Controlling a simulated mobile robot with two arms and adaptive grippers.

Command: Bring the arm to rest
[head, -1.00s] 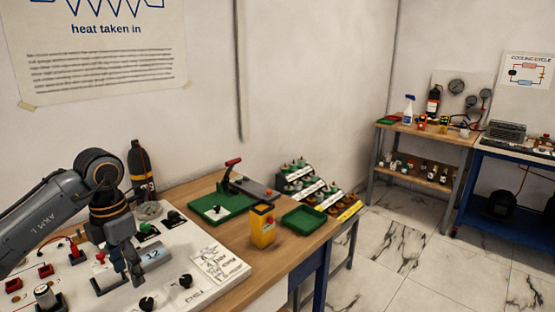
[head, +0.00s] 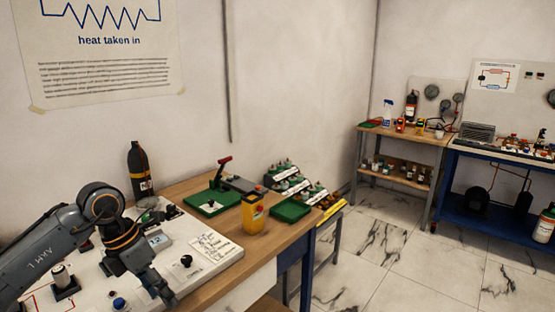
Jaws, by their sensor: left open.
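My left arm (head: 45,245) comes in from the left over the white panel on the near bench. My left gripper (head: 165,292) points down above the panel's front part, with its fingers open and nothing seen between them. The gripper is apart from the yellow box and the green trays. My right gripper is not in view.
The white panel (head: 205,265) carries knobs, a small display (head: 158,240) and a paper sheet (head: 210,246). A yellow box with a red button (head: 253,214), a green tray (head: 290,211) and a dark bottle (head: 140,172) stand beyond. Open floor (head: 390,245) lies to the right.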

